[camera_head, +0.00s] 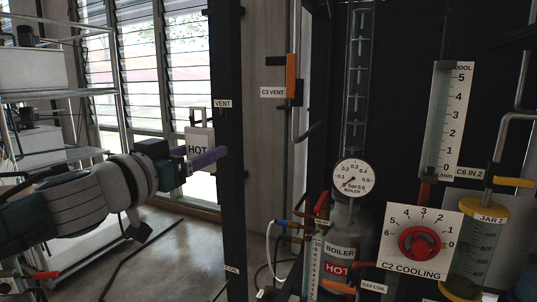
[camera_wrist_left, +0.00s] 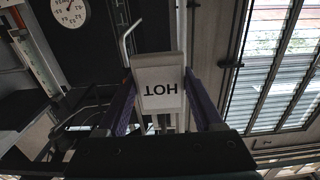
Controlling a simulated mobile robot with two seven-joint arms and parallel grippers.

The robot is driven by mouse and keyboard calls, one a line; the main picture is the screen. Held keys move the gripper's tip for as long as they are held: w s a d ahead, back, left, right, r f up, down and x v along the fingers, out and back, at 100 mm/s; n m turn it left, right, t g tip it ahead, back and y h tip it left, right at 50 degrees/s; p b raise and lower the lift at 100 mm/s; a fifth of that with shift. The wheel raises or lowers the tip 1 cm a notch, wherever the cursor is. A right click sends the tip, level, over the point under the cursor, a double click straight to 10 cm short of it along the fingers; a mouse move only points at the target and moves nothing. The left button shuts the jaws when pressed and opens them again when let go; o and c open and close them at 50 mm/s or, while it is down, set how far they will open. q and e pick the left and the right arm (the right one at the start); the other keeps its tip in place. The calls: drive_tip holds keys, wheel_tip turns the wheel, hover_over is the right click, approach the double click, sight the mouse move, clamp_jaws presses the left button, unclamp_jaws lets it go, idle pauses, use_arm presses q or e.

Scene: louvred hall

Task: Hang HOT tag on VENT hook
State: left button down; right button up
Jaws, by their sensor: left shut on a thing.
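The white HOT tag (camera_head: 199,138) is upright in the head view, just left of the black post. My left gripper (camera_head: 207,157) reaches in from the left, shut on the tag with one purple finger across its lower part. In the left wrist view the HOT tag (camera_wrist_left: 159,84) sits between both purple fingers, its lettering upside down. The VENT label (camera_head: 222,104) is on the post, slightly above and right of the tag. A thin metal piece (camera_head: 196,109) shows above the tag; I cannot tell whether it is the hook or touches the tag. My right gripper is not in view.
The black post (camera_head: 228,200) stands close right of my left gripper. Beyond it are the boiler gauge (camera_head: 353,178), the C2 cooling dial (camera_head: 419,243) and the JAR 2 cylinder (camera_head: 480,245). Metal shelving (camera_head: 60,155) stands at the left, with louvred windows behind.

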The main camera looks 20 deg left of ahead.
use_arm(q)
drive_tip(key=shift+w+b, duration=0.35)
drive_tip(key=shift+w, duration=0.6)
drive_tip(key=shift+w+d, duration=0.1)
drive_tip(key=shift+w, duration=0.25)
drive_tip(key=shift+f, duration=0.15)
drive_tip(key=shift+f+b, duration=0.6)
drive_tip(key=shift+b, duration=0.05)
unclamp_jaws()
